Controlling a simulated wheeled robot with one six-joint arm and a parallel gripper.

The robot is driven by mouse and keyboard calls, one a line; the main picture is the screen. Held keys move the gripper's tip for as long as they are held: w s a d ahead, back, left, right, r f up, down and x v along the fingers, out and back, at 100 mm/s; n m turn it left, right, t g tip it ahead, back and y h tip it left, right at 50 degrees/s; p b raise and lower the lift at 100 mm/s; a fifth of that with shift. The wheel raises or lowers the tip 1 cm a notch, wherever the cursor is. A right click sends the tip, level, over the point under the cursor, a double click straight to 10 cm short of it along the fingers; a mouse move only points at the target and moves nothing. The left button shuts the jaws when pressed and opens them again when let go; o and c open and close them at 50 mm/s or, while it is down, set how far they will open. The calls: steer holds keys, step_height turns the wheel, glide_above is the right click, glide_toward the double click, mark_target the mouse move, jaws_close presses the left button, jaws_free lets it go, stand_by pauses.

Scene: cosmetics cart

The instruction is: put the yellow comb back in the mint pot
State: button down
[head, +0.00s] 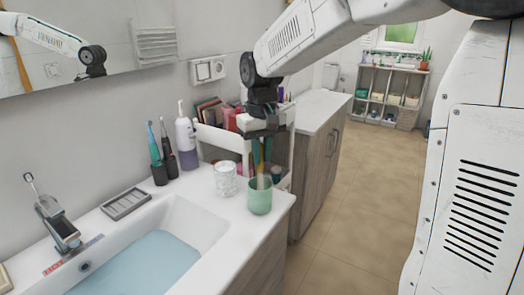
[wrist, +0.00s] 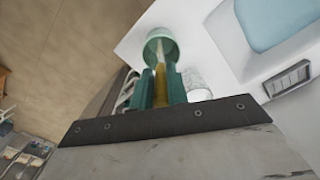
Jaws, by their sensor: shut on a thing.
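The mint pot (head: 260,199) stands upright at the right front corner of the sink counter. It also shows in the wrist view (wrist: 151,50), beyond my fingertips. My gripper (head: 262,150) points down above the pot and is shut on the yellow comb (wrist: 160,88). The comb hangs roughly upright between the teal fingers, its upper part hidden by them. A pale lower length reaches down to the pot's mouth and overlaps the opening in both views. I cannot tell how deep its end is, or whether it touches the wall.
A white organiser (head: 222,138) with cosmetics is close behind my gripper. The basin (head: 150,262) holds water. The floor right of the counter is clear.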

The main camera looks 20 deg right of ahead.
stand_by(0.3)
steer(key=c, duration=0.8)
jaws_free()
steer(key=shift+r, duration=5)
steer(key=shift+m+t, duration=0.6)
steer(key=shift+t, duration=0.1)
steer(key=s+d+f, duration=0.1)
steer(key=s+f, duration=0.2)
steer(key=s, duration=0.6)
steer(key=s+d+f, duration=0.1)
steer(key=s+f, duration=0.2)
steer(key=s, duration=0.7)
steer(key=s+d+f, duration=0.1)
steer(key=s+f, duration=0.1)
steer(key=s, duration=0.8)
steer(key=shift+d+f, duration=0.1)
steer(key=shift+f, duration=0.3)
